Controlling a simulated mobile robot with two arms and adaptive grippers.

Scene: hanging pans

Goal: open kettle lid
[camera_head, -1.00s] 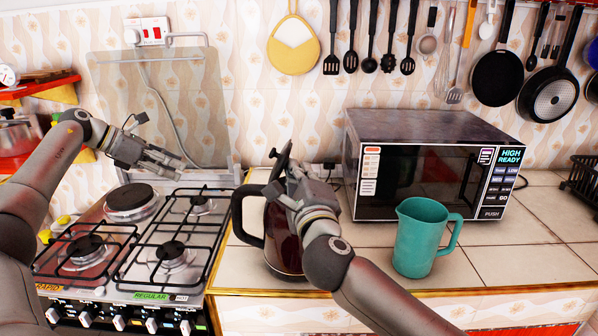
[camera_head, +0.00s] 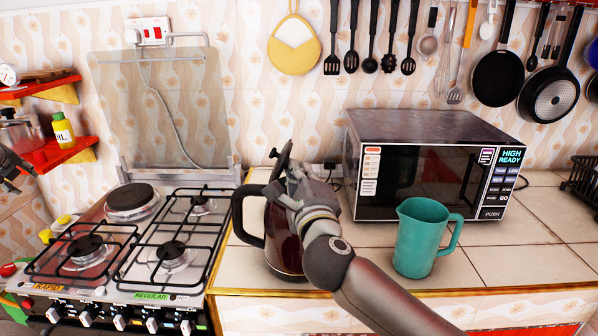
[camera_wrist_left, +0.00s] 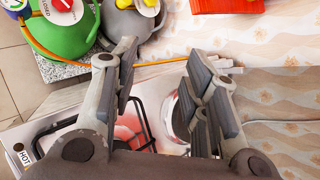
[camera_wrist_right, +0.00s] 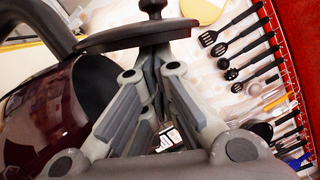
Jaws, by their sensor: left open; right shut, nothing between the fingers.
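The dark red kettle (camera_head: 283,248) stands on the tiled counter right of the stove, its black handle (camera_head: 240,215) facing left. Its black lid (camera_head: 281,162) is raised and tilted steeply. In the right wrist view the lid (camera_wrist_right: 135,36) stands clear of the kettle body (camera_wrist_right: 40,120). My right gripper (camera_wrist_right: 160,62) is shut and empty, its fingertips close against the lid's underside; whether they touch it I cannot tell. In the head view my right arm hides part of the kettle. My left gripper (camera_wrist_left: 163,68) is open and empty, mostly out of the head view at the left edge.
A teal jug (camera_head: 420,238) and a microwave (camera_head: 430,165) stand right of the kettle. The gas stove (camera_head: 130,245) is on the left. A red shelf (camera_head: 65,153) juts from the left wall. Utensils and pans hang at the back.

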